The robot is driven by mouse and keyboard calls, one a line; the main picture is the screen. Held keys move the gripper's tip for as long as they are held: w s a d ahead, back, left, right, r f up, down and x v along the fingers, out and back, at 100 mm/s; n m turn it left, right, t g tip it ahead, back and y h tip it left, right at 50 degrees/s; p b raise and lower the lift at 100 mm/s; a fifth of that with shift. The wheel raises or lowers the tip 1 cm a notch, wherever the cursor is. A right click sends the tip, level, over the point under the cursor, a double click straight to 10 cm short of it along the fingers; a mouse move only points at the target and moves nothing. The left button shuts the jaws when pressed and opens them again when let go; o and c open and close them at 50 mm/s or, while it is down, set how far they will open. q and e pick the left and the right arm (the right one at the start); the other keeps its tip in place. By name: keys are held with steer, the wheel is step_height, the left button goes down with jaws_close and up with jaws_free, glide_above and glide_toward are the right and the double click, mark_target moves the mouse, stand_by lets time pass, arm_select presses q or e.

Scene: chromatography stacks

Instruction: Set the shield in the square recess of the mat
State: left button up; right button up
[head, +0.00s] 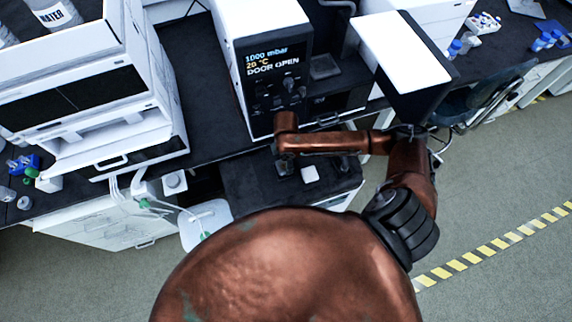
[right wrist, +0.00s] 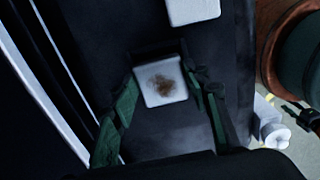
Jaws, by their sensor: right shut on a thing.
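My right gripper (head: 285,168) is low over a dark surface in front of the door-open instrument, mostly hidden by my arm in the head view. In the right wrist view its green-padded fingers (right wrist: 162,88) are shut around a pale square piece with a brown stain (right wrist: 163,82); I take this for the shield, but its full outline is unclear. A dark square edge shows just beyond it. I cannot tell whether that is the mat's recess, or whether the piece touches it. The mat does not stand out from the dark surface. My left gripper is not in view.
A white block (head: 310,173) lies right of the gripper; it also shows in the right wrist view (right wrist: 193,9). The instrument with the lit display (head: 270,65) stands behind. White equipment (head: 90,85) is at left, with tubing and a pale container (head: 205,222) nearby.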

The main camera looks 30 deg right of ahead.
steer(key=shift+f, duration=0.9)
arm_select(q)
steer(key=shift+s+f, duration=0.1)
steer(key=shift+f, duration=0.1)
arm_select(e)
steer(key=o, duration=1.3)
arm_select(q)
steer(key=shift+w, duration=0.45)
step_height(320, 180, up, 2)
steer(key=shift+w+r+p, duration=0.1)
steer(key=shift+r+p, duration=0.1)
steer(key=shift+p, duration=0.9)
arm_select(e)
step_height(320, 180, up, 12)
steer(key=shift+r, duration=0.1)
